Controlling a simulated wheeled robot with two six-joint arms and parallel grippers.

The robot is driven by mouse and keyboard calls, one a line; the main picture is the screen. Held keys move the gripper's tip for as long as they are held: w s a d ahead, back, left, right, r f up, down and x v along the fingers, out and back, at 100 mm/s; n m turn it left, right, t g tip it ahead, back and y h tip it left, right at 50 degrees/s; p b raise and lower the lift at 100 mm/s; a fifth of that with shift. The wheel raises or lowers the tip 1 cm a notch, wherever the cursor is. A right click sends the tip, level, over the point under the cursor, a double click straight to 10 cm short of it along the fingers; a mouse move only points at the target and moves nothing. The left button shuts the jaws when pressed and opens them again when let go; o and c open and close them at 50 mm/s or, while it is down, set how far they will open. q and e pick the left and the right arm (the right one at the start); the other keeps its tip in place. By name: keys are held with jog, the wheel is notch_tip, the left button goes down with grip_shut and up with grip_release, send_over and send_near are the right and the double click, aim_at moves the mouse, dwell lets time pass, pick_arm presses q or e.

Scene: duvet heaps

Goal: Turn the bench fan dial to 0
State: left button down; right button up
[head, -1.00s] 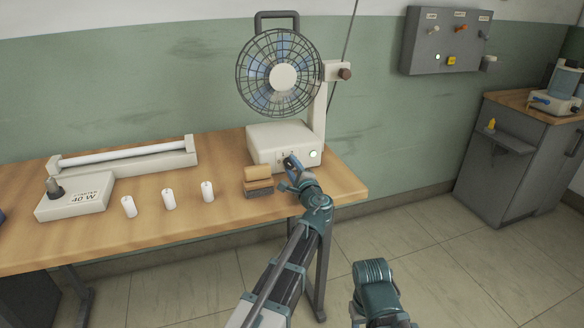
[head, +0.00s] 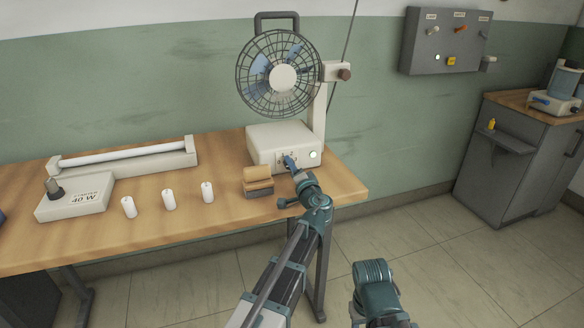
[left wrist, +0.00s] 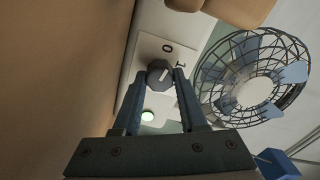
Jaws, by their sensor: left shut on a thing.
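The bench fan (head: 282,77) stands on a white base (head: 280,138) at the right end of the wooden bench. Its small dark round dial (left wrist: 158,73) has a pale pointer line, and a 0 and another mark are printed beside it on the plate. My left gripper (left wrist: 157,77) is shut on the dial, one finger on each side. In the head view the left gripper (head: 289,162) covers the dial on the base's front. A pale green lamp (head: 315,154) is lit beside it. My right arm shows at the bottom, but its gripper is out of view.
A tan and grey block (head: 258,181) lies left of my left gripper. A grey switch box (head: 447,40) hangs on the wall. The floor at right is clear.

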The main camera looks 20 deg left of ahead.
pick_arm(q)
jog(key=shift+n, duration=0.3)
jog(key=shift+s, duration=0.1)
jog(key=shift+c, duration=2.2)
grip_release()
jog(key=v, duration=1.3)
jog(key=shift+s+d, duration=0.25)
